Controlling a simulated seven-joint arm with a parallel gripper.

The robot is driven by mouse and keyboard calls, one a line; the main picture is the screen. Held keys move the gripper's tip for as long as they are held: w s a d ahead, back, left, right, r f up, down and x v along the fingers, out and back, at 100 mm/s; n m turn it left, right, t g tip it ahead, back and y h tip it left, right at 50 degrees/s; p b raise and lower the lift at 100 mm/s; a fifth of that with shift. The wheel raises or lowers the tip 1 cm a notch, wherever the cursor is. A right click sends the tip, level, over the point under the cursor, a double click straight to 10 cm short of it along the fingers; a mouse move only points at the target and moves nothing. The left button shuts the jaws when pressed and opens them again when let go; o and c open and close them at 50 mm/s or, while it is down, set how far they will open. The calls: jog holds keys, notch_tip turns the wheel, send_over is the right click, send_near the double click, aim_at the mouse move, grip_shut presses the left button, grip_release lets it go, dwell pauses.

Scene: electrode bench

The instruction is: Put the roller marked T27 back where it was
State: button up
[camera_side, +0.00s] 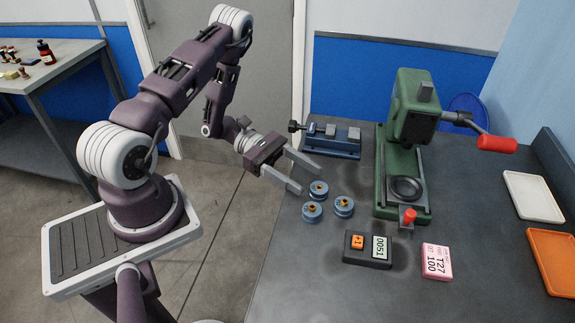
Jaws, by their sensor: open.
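Three blue rollers with brass-coloured centres stand close together near the bench's left edge: a back one (319,189), a right one (343,206) and a front one (312,212). I cannot read any marking on them, so I cannot tell which is T27. I cannot tell the exact gap to the roller.
A green press (403,150) with a red-knobbed lever stands behind and right of the rollers. A blue vice (331,140) is at the back. A white tray (533,196) and an orange tray (557,260) lie at the right.

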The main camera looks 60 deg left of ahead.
jog(key=v, duration=0.9)
jog(key=s+d+r+m+g+y, duration=0.2)
jog(key=d+r+m+g+y, duration=0.15)
jog(key=d+r+m, duration=0.35)
jog(key=s+d+r+m+g+y, duration=0.25)
jog(key=r+m+g, duration=0.25)
jog(key=r, duration=0.3)
jog(key=s+d+r+m+t+y, duration=0.2)
jog(key=s+r+m+t+y, duration=0.5)
jog(key=s+r+m+y, duration=0.1)
jog(key=shift+s+m+t+y, duration=0.35)
jog(key=shift+s+m+y, duration=0.2)
jog(key=shift+m, duration=0.65)
